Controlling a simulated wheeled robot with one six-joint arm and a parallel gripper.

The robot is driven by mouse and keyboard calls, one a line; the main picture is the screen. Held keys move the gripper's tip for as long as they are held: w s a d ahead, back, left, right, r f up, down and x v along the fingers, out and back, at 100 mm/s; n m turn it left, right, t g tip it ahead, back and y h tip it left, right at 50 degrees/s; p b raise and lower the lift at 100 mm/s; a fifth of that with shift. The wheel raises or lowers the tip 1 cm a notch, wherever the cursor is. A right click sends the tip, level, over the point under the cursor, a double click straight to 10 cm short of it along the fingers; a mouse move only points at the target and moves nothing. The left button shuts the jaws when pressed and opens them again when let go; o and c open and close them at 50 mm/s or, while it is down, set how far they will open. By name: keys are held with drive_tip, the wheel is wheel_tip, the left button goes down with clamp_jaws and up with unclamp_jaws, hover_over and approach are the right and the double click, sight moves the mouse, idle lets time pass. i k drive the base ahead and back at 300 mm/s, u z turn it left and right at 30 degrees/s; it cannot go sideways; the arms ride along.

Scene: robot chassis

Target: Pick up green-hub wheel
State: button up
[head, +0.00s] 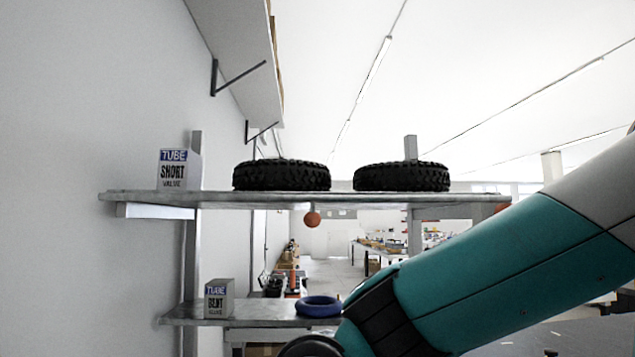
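Two black knobbly wheels lie flat on the upper shelf, a left wheel (281,175) and a right wheel (402,177). I see them edge-on, so their hubs are hidden and I cannot tell which has a green hub. My teal and grey arm crosses the lower right of the head view, below the shelf and in front of the lower shelf. My gripper is not in view. A dark rounded shape at the bottom edge, beside the arm, is cut off and unclear.
The upper shelf (225,198) holds a white "TUBE SHORT" box (180,172) at left. The lower shelf (265,312) holds a "TUBE" box (219,299) and a blue ring (319,306). An orange ball (312,219) shows under the upper shelf. A wall stands at left.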

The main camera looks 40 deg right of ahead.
sight(405, 173)
drive_tip(key=u, duration=0.35)
drive_tip(key=i, duration=0.25)
drive_tip(key=z, duration=2.05)
